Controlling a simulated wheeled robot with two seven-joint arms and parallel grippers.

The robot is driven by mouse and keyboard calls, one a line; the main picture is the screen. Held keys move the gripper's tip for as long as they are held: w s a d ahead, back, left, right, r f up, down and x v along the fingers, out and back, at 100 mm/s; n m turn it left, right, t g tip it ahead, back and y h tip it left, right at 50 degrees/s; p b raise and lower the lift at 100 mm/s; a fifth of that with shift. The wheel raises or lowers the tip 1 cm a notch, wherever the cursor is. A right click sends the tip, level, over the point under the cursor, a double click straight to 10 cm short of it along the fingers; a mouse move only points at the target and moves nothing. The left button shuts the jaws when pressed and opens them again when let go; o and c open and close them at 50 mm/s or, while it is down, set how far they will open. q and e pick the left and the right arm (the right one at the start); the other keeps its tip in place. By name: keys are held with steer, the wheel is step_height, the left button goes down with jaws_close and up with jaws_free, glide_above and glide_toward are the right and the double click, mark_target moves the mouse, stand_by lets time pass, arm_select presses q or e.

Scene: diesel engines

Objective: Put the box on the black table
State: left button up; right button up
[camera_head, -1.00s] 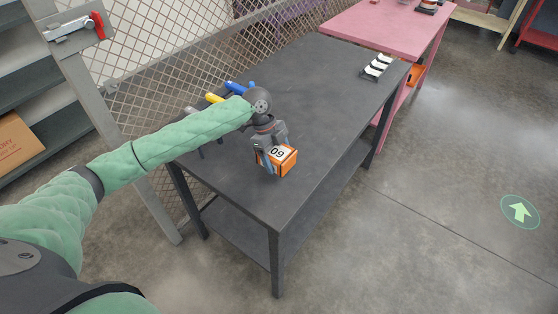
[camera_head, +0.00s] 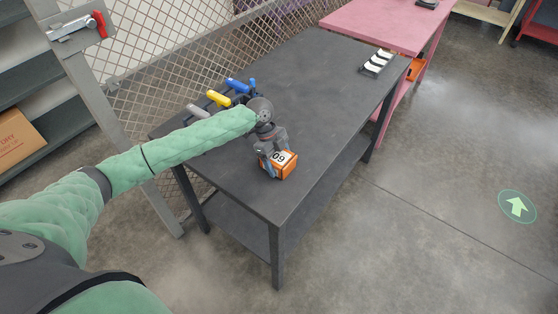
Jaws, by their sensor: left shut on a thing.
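The black table (camera_head: 312,112) stands in the middle of the head view, with a lower shelf under its top. The orange box (camera_head: 283,170) with a white label marked 09 is at the near part of the tabletop. My left gripper (camera_head: 270,160) is shut on the box from above and behind. The box is at or very close to the table surface; whether it touches is hard to tell. My right gripper is not in view.
Blue (camera_head: 238,86), yellow (camera_head: 218,98) and grey handled tools lie at the table's left edge. A black tray with white pieces (camera_head: 376,62) sits at the far right corner. A pink table (camera_head: 385,24) stands beyond. A mesh fence (camera_head: 160,60) runs behind.

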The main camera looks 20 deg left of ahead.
arm_select(q)
steer(key=shift+f, duration=0.1)
steer(key=o, duration=1.3)
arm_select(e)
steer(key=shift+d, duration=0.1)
arm_select(q)
steer(key=shift+w+r, duration=0.1)
steer(key=shift+r, duration=0.1)
steer(key=shift+a+r, duration=0.2)
steer(key=shift+r, duration=0.15)
steer(key=shift+w+a+r+b, duration=0.15)
steer(key=shift+a+r+b, duration=0.05)
steer(key=shift+r+b, duration=0.35)
steer(key=b+v, duration=0.2)
steer(key=v, duration=0.6)
steer(key=shift+r+b, duration=0.25)
steer(key=shift+b, duration=0.05)
steer(key=shift+a+r, duration=0.3)
steer(key=shift+r, duration=0.3)
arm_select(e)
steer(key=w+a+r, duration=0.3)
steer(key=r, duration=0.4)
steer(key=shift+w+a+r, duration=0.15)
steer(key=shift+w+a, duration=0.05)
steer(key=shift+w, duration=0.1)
